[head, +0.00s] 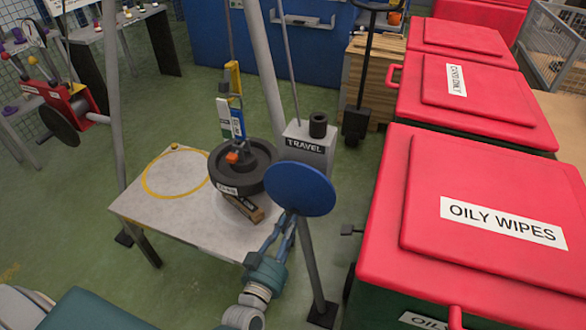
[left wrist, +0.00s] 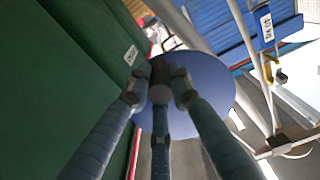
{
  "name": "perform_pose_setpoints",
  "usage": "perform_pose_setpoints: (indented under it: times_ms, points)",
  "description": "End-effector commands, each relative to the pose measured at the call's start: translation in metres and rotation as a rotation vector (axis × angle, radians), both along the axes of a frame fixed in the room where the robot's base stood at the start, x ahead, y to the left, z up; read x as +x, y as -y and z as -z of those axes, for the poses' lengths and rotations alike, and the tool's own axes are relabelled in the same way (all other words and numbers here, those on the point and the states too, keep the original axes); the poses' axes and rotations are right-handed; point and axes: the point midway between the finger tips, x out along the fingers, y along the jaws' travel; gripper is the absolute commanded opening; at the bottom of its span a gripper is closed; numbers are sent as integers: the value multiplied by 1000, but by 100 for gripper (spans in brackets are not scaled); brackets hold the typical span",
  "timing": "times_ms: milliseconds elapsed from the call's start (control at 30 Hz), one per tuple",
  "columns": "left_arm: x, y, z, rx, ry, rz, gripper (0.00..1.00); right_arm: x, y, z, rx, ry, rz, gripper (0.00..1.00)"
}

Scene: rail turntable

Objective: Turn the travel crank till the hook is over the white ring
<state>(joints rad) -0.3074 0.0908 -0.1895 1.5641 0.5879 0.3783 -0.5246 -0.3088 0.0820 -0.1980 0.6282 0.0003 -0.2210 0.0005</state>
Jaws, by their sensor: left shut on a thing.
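The travel crank is a blue disc (head: 300,189) beside the grey box marked TRAVEL (head: 306,148). In the left wrist view the disc (left wrist: 215,85) fills the middle. My left gripper (left wrist: 160,84) is shut on the crank's dark handle (left wrist: 158,93); in the head view the disc partly hides its fingers. A yellow hook block (head: 234,78) hangs over the table, above a dark round weight (head: 258,178) with an orange top part. The hook itself is hard to make out. I see a yellow ring (head: 147,187) on the table, left of the weight, but cannot pick out a white one. My right gripper is not in view.
The pale table (head: 180,222) also bears a small brown block (head: 243,208). Red-lidded bins (head: 480,270) stand close on the right of the crank. Grey frame posts (head: 264,75) rise around the table. Another crank with a dark wheel (head: 58,125) is at far left.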

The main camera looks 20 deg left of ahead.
Motion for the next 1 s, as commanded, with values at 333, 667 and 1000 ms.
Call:
perform_pose_setpoints:
  times_ms: [333,667,1000]
  points:
    - [0,2,3,2,-3,2,47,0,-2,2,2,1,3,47]
    - [-9,0,2,3,-2,0,47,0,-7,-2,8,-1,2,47]
    - [-37,0,1,1,-2,0,47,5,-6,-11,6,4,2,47]
